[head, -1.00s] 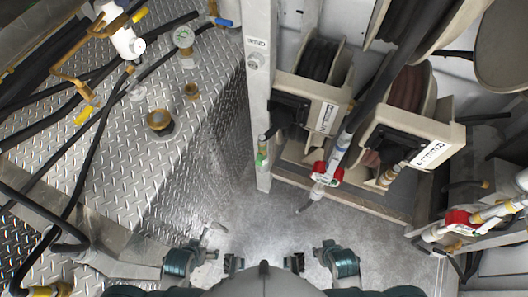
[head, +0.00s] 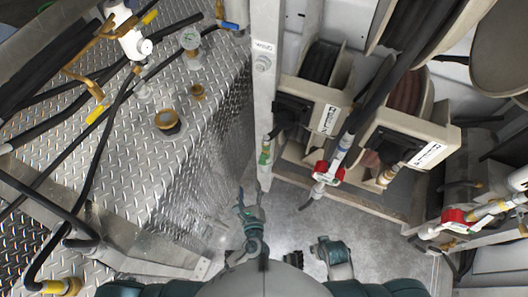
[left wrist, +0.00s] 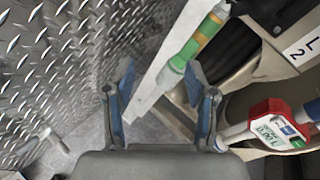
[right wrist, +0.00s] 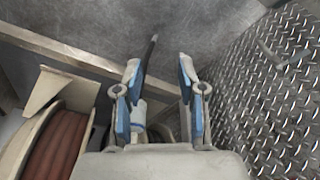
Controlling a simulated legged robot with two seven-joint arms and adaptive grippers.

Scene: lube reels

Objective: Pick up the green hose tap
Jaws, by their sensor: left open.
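The green hose tap (head: 265,156) hangs at the end of a dark hose, beside the pale upright post. My left gripper (head: 248,199) is raised just below the tap in the head view. My right gripper's fingers (right wrist: 158,85) are apart and empty, low over the floor.
A red-bodied meter nozzle (head: 327,172) hangs right of the tap, and another red one (head: 455,220) is at far right. Hose reels (head: 318,92) stand behind. The post (head: 264,75) and diamond-plate tank (head: 150,160) bound the left side. Floor below is clear.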

